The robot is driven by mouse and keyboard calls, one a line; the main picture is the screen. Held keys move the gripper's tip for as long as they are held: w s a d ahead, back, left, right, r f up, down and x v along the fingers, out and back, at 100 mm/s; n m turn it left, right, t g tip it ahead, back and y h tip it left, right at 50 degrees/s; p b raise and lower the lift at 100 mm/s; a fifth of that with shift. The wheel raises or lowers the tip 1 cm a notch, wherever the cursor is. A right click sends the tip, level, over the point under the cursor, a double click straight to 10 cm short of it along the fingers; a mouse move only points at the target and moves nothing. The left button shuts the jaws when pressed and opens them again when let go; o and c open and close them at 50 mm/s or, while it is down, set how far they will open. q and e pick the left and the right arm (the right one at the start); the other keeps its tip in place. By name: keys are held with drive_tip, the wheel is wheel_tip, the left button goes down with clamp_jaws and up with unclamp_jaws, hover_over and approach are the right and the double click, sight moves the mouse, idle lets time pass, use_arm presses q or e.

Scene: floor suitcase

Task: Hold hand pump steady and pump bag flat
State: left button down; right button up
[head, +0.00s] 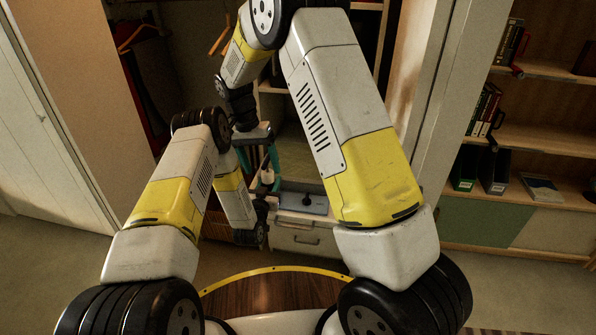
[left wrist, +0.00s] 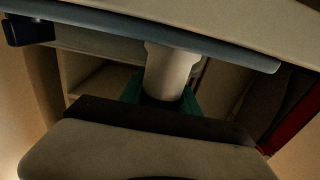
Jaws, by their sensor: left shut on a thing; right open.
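A pale cylinder, seemingly the hand pump (head: 267,176), stands upright in the middle of the head view, in front of the cabinet. In the left wrist view the pump (left wrist: 170,72) is a pale barrel with green fingers around it. That is my left gripper (left wrist: 163,100), shut on the barrel; in the head view its fingers are hard to make out. My right gripper (head: 264,163) comes from above with green fingers apart, close around the pump's upper part; contact is unclear. A flat blue-grey thing, perhaps the bag (head: 306,202), lies just right of the pump with a black knob on it.
A low cabinet with pale drawers (head: 296,240) stands below the blue-grey thing. An open wardrobe with orange hangers (head: 222,36) is behind. Shelves with books and binders (head: 497,172) are at right. My own arms cover much of the middle.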

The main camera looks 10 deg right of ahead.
use_arm(q)
drive_tip(key=c, duration=0.8)
unclamp_jaws()
drive_tip(key=shift+d, duration=0.35)
drive_tip(key=shift+s, duration=0.1)
